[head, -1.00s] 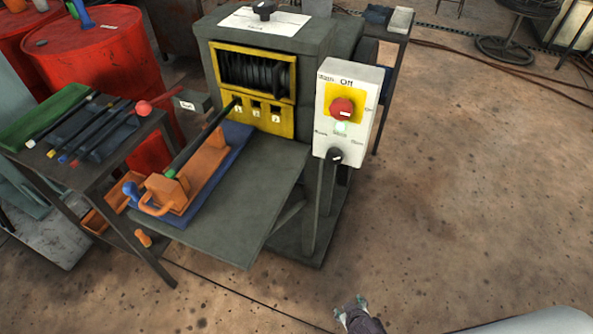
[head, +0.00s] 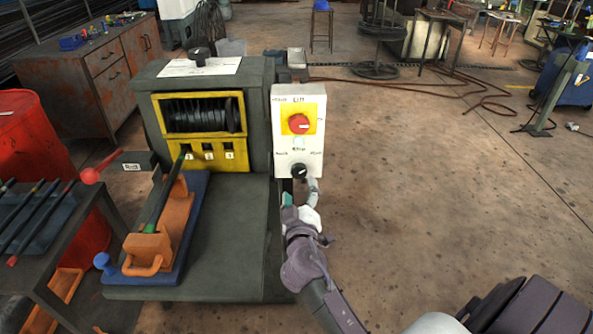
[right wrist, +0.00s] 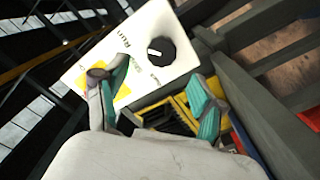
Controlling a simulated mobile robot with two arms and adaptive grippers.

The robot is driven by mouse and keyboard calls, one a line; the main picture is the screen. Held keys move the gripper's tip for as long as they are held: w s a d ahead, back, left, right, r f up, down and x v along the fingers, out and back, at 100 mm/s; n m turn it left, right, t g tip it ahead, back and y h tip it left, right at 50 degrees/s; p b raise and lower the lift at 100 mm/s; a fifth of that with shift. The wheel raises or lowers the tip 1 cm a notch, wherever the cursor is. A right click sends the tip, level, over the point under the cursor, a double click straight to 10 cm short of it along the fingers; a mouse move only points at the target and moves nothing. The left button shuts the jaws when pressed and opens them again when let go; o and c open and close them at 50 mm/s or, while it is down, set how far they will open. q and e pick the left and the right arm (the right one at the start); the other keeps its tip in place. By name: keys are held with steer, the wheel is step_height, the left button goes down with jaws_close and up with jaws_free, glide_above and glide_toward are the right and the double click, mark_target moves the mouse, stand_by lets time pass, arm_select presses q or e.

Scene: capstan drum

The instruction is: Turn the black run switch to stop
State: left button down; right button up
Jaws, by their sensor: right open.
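The black run switch (head: 299,171) is a round knob low on the white control box (head: 284,148). In the right wrist view the black run switch (right wrist: 157,53) has a white mark on its face, with small printed labels beside it. My right gripper (head: 300,190) is just below and in front of the switch. In the right wrist view my right gripper (right wrist: 158,80) is open and empty, its teal-padded fingers spread apart. The switch lies ahead of the gap between the fingertips, and I see no contact. My left gripper is not in view.
A red knob (head: 299,124) on a yellow plate sits above the switch. The grey machine (head: 262,90) with its shelf (head: 232,245) stands left of the box. A rod with a red ball (head: 90,176) juts out at left. Open floor (head: 420,190) lies to the right.

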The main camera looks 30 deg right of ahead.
mark_target(298, 173)
steer(key=p+x, duration=0.1)
steer(key=x, duration=0.6)
steer(key=shift+w+d, duration=0.1)
steer(key=shift+w, duration=0.35)
steer(key=shift+c, duration=0.4)
steer(key=c, duration=1.1)
